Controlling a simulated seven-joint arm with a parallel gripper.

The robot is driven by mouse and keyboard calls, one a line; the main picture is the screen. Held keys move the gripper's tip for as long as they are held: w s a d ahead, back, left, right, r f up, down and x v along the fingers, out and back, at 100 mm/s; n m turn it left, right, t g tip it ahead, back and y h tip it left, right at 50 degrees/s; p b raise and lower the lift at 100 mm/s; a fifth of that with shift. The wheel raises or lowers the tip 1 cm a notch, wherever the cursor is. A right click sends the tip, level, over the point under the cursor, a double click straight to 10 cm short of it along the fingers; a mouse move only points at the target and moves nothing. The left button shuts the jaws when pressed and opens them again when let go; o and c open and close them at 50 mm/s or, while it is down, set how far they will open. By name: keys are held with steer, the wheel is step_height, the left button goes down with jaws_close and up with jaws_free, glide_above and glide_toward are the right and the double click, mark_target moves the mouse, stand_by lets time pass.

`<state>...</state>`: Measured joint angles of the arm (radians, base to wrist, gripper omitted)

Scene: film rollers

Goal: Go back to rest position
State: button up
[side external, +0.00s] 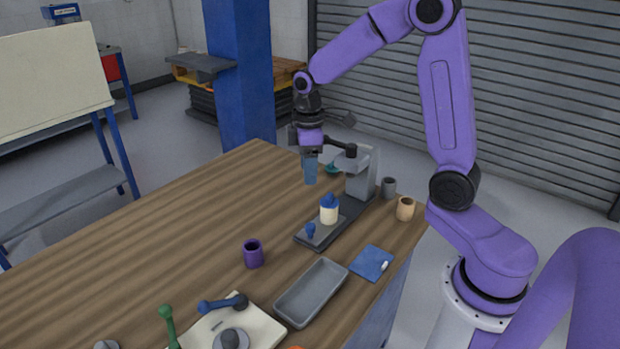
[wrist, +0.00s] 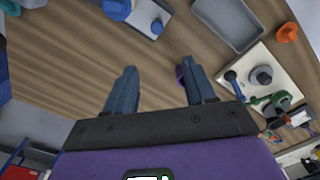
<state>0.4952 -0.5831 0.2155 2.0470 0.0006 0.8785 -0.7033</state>
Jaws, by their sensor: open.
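My gripper (side external: 310,180) is in the side view above the far part of the wooden table, just left of a grey stand-like machine. Its blue fingers point down. The exact gap between the fingers and the machine cannot be told.
A purple cup (side external: 253,254), grey tray (side external: 311,291), blue pad (side external: 371,262), tan cup (side external: 405,209) and grey cup (side external: 388,188) stand nearby. The table's left side is clear.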

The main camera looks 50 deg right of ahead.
steer(key=s+a+r+n, duration=0.2)
steer(key=s+a, duration=0.7)
steer(key=s, duration=0.3)
steer(key=s+n, duration=0.1)
steer(key=s, duration=1.3)
steer(key=shift+s+n, duration=0.3)
